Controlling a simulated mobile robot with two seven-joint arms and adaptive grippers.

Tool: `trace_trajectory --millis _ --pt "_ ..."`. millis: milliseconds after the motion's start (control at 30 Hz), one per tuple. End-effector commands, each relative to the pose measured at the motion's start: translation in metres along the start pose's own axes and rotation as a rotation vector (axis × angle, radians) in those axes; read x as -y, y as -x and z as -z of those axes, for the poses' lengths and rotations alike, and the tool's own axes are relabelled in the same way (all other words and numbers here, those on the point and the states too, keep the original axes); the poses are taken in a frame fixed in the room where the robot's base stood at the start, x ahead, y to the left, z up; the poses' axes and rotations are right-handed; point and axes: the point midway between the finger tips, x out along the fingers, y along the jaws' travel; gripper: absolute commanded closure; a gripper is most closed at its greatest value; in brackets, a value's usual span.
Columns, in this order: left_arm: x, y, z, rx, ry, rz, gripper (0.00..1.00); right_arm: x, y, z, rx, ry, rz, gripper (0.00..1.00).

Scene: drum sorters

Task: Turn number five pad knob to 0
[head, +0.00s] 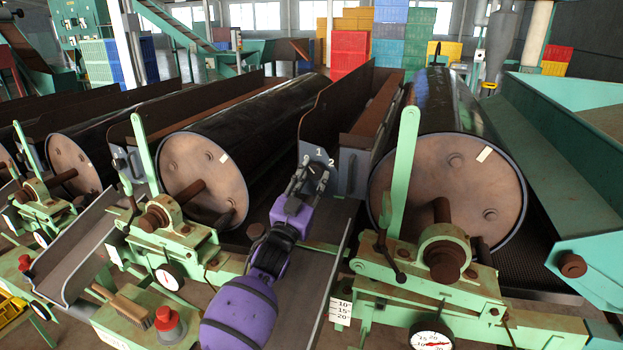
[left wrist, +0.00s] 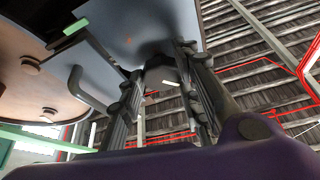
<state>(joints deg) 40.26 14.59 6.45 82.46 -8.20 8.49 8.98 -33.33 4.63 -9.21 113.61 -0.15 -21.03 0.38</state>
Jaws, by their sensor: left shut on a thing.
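A dark knob (left wrist: 160,62) sits on a grey plate (head: 327,171), which carries a visible 1 and 2 above and to the right of the knob. My left gripper (head: 312,178) reaches up to the plate from below and is shut on the knob. In the left wrist view its two fingers (left wrist: 164,66) stand on either side of the knob, under the plate. The fingers mostly cover the knob in the head view, so I cannot read its setting. My right gripper is not in view.
Large dark drums with tan ends lie left (head: 205,172) and right (head: 448,190) of the plate. Green frames with levers and dial gauges (head: 431,340) stand in front. A grey chute (head: 85,245), a brush (head: 124,303) and a red button (head: 167,318) are at lower left.

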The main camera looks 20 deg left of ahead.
Motion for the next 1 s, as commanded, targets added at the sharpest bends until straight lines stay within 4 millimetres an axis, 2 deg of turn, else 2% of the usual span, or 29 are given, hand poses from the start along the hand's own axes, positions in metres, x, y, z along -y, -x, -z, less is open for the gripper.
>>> trace_trajectory --millis 33,500,1000 --pt "-0.0063 0.0007 -0.0013 0.003 0.049 0.013 0.95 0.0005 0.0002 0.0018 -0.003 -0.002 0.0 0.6" --pt "-0.0077 -0.0011 0.0019 0.003 0.33 0.129 0.95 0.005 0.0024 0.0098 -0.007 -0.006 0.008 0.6" --pt "-0.0074 -0.0021 0.0035 0.0 0.394 0.156 0.95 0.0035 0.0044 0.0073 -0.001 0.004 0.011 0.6"
